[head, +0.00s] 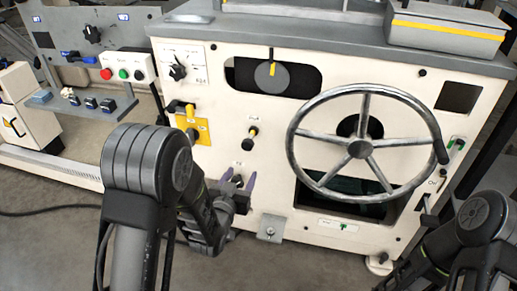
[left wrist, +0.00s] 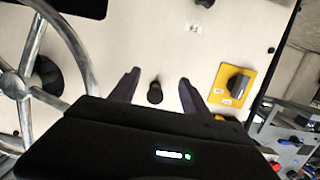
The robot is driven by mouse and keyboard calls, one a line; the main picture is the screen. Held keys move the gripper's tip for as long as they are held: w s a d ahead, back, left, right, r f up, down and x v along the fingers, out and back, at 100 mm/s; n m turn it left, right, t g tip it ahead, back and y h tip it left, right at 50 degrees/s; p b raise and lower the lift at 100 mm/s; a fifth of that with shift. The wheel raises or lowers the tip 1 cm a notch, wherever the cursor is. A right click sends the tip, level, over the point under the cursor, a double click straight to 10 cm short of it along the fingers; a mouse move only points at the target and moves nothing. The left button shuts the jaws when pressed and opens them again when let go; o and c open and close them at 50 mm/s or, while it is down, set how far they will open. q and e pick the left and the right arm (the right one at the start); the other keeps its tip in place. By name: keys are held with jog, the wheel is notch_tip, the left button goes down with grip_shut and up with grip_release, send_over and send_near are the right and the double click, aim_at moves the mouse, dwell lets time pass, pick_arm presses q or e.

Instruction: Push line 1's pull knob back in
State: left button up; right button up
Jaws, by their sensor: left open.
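In the left wrist view the knob (left wrist: 155,92) shows nearly end-on, between the two fingers and apart from both. A second black knob (head: 237,180) is below it; it also shows at the top of the left wrist view (left wrist: 204,3). The labels are too small to read. My left gripper (head: 239,184) is open and empty, its purple-grey fingertips pointing at the panel below the upper knob in the head view. My right gripper is out of view.
A large spoked handwheel (head: 358,149) is right of the knobs. A yellow plate with a black rotary switch (head: 197,131) is to their left. A box with red and green buttons (head: 126,69) is farther left. My right arm is at lower right.

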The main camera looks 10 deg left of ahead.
aim_at(247, 147)
pick_arm(q)
jog(key=r, duration=0.1)
jog(key=r+t, duration=0.1)
jog(key=r, duration=0.1)
jog(key=w+r+t, duration=0.1)
jog(key=r, duration=0.1)
jog(key=shift+a, duration=0.2)
jog(key=shift+f, duration=0.1)
jog(key=w, duration=0.5)
jog(key=w+b, duration=0.1)
jog(key=w, duration=0.1)
jog(key=shift+w+d, duration=0.25)
jog(key=shift+w, duration=0.15)
jog(key=shift+c, duration=0.5)
grip_shut()
dwell(0.4)
